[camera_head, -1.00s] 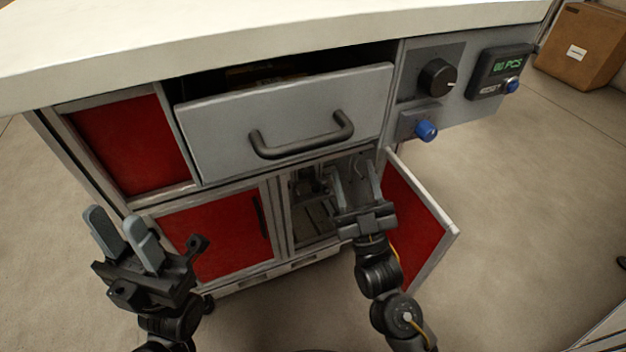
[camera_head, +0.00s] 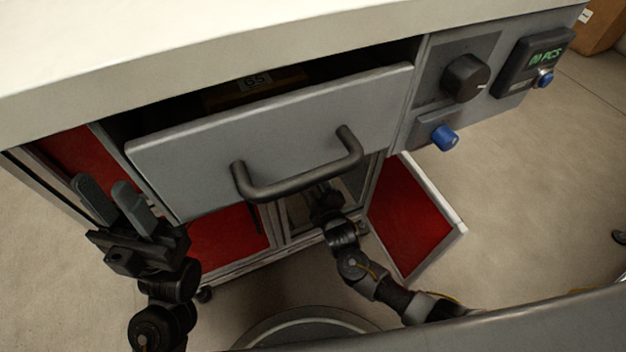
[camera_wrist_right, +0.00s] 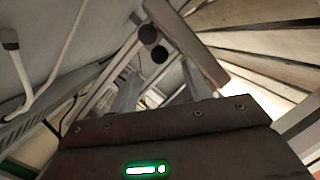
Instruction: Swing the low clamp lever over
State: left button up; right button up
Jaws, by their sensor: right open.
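My right arm reaches into the low open compartment (camera_head: 298,212) under the drawer. In the head view, the drawer and its handle hide the right fingertips. In the right wrist view, my right gripper (camera_wrist_right: 162,84) is open, with its grey fingers apart. Two dark round knobs (camera_wrist_right: 150,35) show just beyond the fingers, beside a brownish bar (camera_wrist_right: 192,45). These may belong to the clamp lever, but I cannot tell for sure. No grip on them shows. My left gripper (camera_head: 108,192) is open and empty in front of the cabinet's left side.
The grey drawer (camera_head: 290,125) stands partly out, with its dark handle (camera_head: 300,184) above my right arm. A red door (camera_head: 410,222) hangs open to the right of the compartment. A control panel with a black dial (camera_head: 466,78) and blue button (camera_head: 445,137) is at upper right.

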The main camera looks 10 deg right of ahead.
jog(key=b+x, duration=0.2)
jog(key=x, duration=0.3)
jog(key=shift+w+f, duration=0.1)
jog(key=shift+w, duration=0.3)
jog(key=shift+c, duration=0.2)
grip_shut()
